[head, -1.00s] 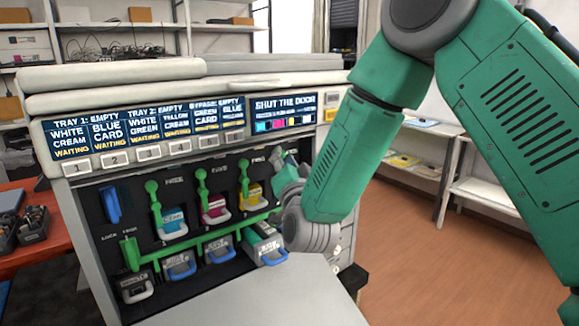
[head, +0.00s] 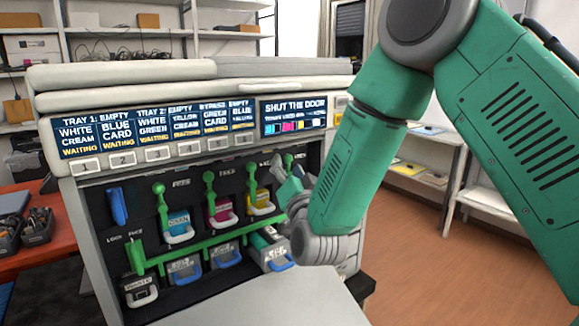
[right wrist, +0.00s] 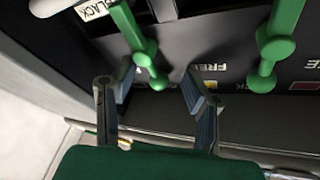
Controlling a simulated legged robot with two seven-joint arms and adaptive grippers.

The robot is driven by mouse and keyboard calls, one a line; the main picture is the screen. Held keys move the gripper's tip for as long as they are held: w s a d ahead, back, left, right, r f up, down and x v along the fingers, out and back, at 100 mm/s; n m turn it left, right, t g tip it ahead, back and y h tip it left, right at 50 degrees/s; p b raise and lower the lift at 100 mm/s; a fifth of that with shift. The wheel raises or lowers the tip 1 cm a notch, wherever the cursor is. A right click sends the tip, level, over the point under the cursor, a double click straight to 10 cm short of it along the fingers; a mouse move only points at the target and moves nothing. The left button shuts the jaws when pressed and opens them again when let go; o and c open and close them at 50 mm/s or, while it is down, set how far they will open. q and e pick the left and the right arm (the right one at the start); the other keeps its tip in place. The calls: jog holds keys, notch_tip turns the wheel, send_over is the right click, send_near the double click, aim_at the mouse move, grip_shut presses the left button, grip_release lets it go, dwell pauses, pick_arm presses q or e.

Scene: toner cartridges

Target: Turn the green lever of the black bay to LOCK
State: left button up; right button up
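The green lever of the black bay shows in the right wrist view (right wrist: 138,45), beside the white BLACK label (right wrist: 97,8). In the head view, the black bay is mostly hidden behind my right gripper (head: 288,172). That gripper is at the right end of the row of bays. In the right wrist view, its two fingers (right wrist: 158,80) are open, with the lever's knobbed end between their tips. I cannot tell whether either finger touches it. A FREE marking (right wrist: 207,76) is on the panel beside the lever. My left gripper is not in view.
The yellow (head: 261,201), magenta (head: 221,211) and cyan (head: 178,226) bays have their own upright green levers to the left. A green bar (head: 205,243) runs below them. A grey unit with a blue handle (head: 280,266) juts out low. The pale open door (head: 270,300) lies in front.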

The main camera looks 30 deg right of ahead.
jog(key=shift+s+r, duration=0.1)
jog(key=shift+r, duration=0.2)
jog(key=v, duration=1.2)
jog(key=shift+a+f, duration=0.1)
